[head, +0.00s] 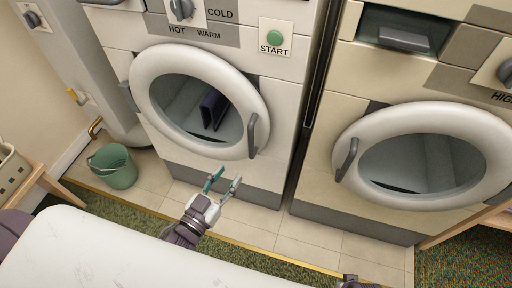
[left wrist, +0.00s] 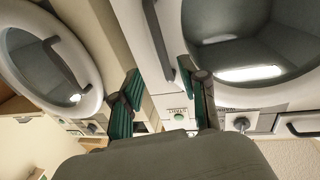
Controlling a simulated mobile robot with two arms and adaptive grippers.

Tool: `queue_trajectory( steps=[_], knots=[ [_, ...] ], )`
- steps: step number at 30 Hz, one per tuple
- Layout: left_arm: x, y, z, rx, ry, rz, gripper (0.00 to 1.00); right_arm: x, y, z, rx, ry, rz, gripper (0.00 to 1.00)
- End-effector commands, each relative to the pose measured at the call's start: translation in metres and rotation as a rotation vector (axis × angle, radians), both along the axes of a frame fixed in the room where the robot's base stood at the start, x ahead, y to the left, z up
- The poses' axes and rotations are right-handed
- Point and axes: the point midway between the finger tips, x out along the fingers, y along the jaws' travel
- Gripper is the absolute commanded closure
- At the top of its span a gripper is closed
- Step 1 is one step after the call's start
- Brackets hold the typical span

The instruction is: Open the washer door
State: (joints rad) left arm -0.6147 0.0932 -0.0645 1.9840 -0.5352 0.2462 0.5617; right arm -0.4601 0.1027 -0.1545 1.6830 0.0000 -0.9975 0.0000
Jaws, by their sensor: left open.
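The white washer (head: 178,148) has a round door with a thick white ring (head: 195,56) and dark glass. The door looks closed, and a dark item shows behind the glass. Its grey handle (head: 252,136) is on the ring's right side; it also shows in the left wrist view (left wrist: 157,38). My left gripper (head: 229,176) is open and empty, in front of the washer and below the handle, apart from it. In the left wrist view its teal fingers (left wrist: 164,88) are spread, with the handle beyond them. My right gripper does not show clearly.
A beige machine (head: 318,166) with its own round door and handle (head: 347,160) stands to the right. A green bucket (head: 117,170) stands on the tiles at left. Wooden furniture stands at the left (head: 40,172) and right edges. The tiled floor before the washer is clear.

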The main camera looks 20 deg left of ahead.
Motion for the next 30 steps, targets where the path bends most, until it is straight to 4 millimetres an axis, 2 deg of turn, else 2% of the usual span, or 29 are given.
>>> queue_trajectory(
  steps=[9, 15, 21, 30],
  knots=[
    [0.065, -0.015, 0.001, 0.000, -0.005, -0.001, 0.57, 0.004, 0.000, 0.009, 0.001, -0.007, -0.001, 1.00],
    [0.100, -0.024, 0.001, 0.001, -0.002, 0.000, 0.57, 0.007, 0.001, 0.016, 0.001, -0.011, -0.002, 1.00],
    [0.119, -0.028, 0.000, -0.002, 0.000, 0.000, 0.57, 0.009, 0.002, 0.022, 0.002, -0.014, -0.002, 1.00],
    [0.122, -0.029, 0.000, -0.001, 0.002, 0.001, 0.57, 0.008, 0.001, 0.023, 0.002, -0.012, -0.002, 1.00]
  ],
)
